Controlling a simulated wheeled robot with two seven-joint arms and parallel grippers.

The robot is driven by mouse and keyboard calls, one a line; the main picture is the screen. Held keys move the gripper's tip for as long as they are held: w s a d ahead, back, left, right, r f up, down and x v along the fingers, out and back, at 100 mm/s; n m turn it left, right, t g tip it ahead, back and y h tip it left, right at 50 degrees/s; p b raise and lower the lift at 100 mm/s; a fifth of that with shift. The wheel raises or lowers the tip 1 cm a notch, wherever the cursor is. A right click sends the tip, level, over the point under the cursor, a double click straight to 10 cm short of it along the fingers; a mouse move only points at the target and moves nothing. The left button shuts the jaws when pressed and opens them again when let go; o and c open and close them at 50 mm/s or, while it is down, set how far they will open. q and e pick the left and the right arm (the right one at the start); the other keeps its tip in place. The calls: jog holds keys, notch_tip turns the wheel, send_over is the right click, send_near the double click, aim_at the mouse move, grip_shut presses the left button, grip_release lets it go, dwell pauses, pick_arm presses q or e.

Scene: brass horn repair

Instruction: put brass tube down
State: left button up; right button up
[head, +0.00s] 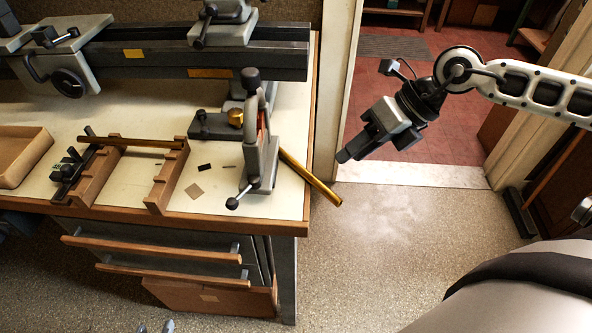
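One brass tube (145,143) lies level across the tops of two wooden notched supports (165,180) on the bench. A second brass tube (312,180) slants out past the bench's right edge from behind the grey clamp (258,160); its upper end is hidden there. My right gripper (346,154) hangs in the air right of the bench, pointing down and left. It is apart from both tubes and nothing shows in it. I see it from the side, so its finger gap is hidden.
The bench (290,205) carries a long dark rail machine (190,60) at the back and a cardboard tray (22,155) at left. Drawers with wooden handles (150,250) are below its front. A doorway stands behind my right arm. The floor (380,250) right of the bench is clear.

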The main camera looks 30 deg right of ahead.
aim_at(296, 165)
jog(key=x, duration=0.8)
jog(key=shift+a+p, duration=0.3)
jog(key=shift+p, duration=0.15)
jog(key=shift+w+r, duration=0.1)
grip_shut()
